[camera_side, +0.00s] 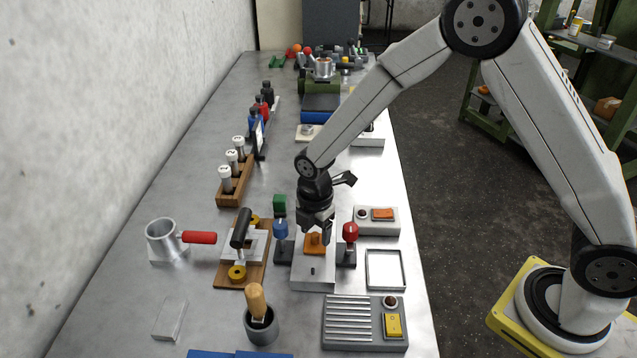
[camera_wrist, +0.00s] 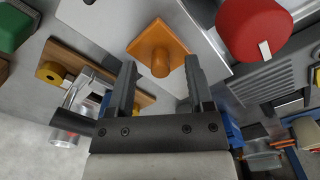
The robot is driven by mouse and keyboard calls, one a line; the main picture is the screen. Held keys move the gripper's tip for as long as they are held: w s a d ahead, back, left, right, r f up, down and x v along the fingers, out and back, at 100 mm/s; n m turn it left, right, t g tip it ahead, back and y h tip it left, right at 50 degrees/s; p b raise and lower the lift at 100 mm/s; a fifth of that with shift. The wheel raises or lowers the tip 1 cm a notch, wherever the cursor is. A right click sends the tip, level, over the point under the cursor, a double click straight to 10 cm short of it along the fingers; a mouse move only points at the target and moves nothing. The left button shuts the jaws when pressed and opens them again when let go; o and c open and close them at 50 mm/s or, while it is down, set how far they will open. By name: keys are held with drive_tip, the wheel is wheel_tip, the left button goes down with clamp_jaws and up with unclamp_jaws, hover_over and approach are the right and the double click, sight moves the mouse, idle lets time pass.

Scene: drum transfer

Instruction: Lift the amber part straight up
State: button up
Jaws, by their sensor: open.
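The amber part (camera_side: 314,243) sits on a pale metal block (camera_side: 312,274) near the front middle of the bench. In the wrist view the amber part (camera_wrist: 158,48) is a square plate with a round knob in its middle. My gripper (camera_side: 314,238) points down over it. In the wrist view my gripper (camera_wrist: 158,75) is open, with one finger on either side of the knob in the picture. I cannot tell whether the fingers touch it. The side view partly hides the amber part behind the fingers.
A blue-topped post (camera_side: 281,229) and a red-topped post (camera_side: 350,232) stand close on either side of the block. A wooden board with a black handle (camera_side: 241,228) lies to the left. An empty square tray (camera_side: 385,270) and a ribbed grey panel (camera_side: 350,325) lie to the right and front.

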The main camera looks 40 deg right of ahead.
drive_tip(key=shift+f, duration=0.55)
clamp_jaws()
